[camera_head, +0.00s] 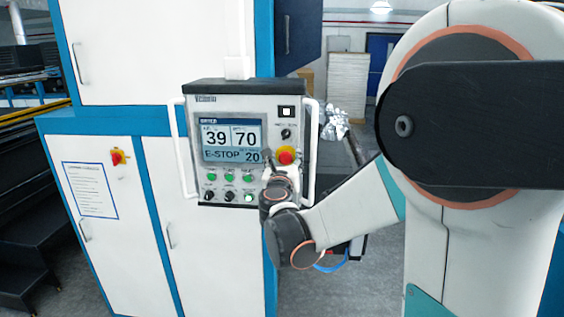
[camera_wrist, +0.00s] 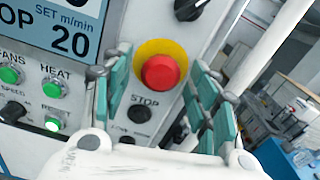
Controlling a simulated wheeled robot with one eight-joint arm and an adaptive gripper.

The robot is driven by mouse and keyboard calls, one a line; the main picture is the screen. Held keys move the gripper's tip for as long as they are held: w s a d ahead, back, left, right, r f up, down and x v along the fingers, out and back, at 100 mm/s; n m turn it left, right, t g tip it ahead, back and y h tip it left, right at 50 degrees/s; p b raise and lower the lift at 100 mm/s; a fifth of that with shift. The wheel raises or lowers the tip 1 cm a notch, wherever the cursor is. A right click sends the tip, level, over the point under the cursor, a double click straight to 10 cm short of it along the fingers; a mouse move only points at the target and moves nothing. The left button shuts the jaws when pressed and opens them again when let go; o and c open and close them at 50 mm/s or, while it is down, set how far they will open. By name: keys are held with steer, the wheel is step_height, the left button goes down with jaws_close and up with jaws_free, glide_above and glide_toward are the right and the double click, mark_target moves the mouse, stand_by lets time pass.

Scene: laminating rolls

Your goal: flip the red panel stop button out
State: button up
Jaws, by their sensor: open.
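The red stop button (camera_head: 286,155) sits on a yellow collar at the right of the grey control panel (camera_head: 250,106). In the wrist view the red button (camera_wrist: 161,72) shows round and uncovered, with a STOP label below it. My gripper (camera_wrist: 161,88) is open, its green-padded fingers on either side of the button; I cannot tell if they touch it. In the head view my gripper (camera_head: 277,160) is at the panel just beside and below the button, partly hidden by my wrist. The panel screen (camera_head: 231,140) reads E-STOP, 39, 70 and 20.
Green buttons (camera_head: 212,177) and black knobs (camera_wrist: 14,111) lie left of and below my gripper. A black knob (camera_head: 286,133) is above the stop button. White handles (camera_head: 309,150) flank the panel. Another red button (camera_head: 118,157) is on the white cabinet (camera_head: 130,230) at left.

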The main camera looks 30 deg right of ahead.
jaws_close()
steer(key=shift+s+a+f+b, duration=0.1)
steer(key=shift+s+a+b, duration=0.1)
steer(key=shift+s+b, duration=0.15)
steer(key=shift+s, duration=0.1)
steer(key=shift+c, duration=1.2)
jaws_free()
steer(key=shift+o, duration=1.2)
steer(key=shift+s+a, duration=0.1)
steer(key=shift+a, duration=0.1)
steer(key=shift+d, duration=0.1)
